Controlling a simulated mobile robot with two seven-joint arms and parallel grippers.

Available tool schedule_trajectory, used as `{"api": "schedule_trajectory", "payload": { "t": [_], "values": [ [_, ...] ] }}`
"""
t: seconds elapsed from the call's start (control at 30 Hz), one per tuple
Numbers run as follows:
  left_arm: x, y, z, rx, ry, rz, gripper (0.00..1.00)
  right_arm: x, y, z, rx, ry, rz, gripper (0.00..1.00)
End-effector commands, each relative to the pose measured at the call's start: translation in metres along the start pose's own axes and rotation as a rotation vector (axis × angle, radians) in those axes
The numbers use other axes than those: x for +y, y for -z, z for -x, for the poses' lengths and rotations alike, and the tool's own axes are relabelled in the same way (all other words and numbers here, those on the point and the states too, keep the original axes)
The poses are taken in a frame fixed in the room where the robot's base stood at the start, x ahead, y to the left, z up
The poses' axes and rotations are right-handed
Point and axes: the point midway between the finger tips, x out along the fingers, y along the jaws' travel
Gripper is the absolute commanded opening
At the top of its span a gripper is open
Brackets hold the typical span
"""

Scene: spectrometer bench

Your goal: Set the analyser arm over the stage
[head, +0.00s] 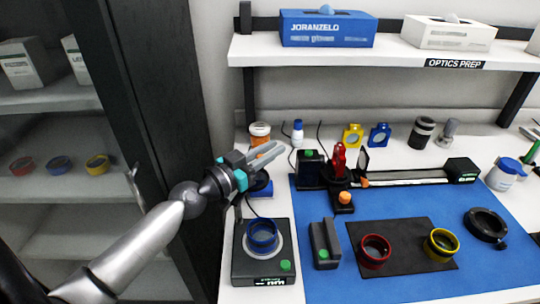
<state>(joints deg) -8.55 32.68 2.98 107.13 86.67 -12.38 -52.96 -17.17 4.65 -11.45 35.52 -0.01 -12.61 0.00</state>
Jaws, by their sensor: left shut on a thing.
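The analyser unit's black base (240,273) stands at the bench's left end, with a green button at its front. Its stage, a pale disc (246,250) with a blue ring (263,235) on it, is open to view from above. A dark post rises behind the stage to a dark and blue part, which I take to be the analyser arm (262,186). My left gripper (270,154) is behind and above the stage, its fingers closed at this arm. The exact contact is hidden. My right gripper is not in view.
A blue mat (330,287) holds a black rail (420,178) with a red-topped unit (338,162), a dark block (325,243), and red (375,250) and yellow (441,243) rings on a dark pad. Bottles line the back. A dark cabinet edge is close on the left.

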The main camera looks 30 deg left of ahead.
Motion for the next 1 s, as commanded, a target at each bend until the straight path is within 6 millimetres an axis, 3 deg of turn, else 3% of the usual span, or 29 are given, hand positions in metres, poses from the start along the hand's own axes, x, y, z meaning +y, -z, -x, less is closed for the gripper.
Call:
{"api": "schedule_trajectory", "payload": {
  "t": [0.23, 0.27, 0.53, 0.83, 1.0],
  "values": [
    [0.0, 0.001, 0.0, 0.0, -0.001, -0.001, 0.0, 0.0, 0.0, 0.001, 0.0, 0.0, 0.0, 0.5],
    [0.0, 0.001, 0.0, 0.0, -0.001, -0.001, 0.21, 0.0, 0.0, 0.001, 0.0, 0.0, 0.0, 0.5],
    [0.0, 0.001, 0.0, 0.0, 0.0, 0.0, 0.51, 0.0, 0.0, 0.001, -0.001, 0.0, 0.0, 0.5],
    [0.0, 0.002, 0.0, -0.001, 0.0, 0.0, 0.51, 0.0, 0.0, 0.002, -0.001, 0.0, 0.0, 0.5],
    [0.0, 0.018, 0.0, 0.0, -0.001, -0.002, 0.51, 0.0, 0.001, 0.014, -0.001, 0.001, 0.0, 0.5]
  ]
}}
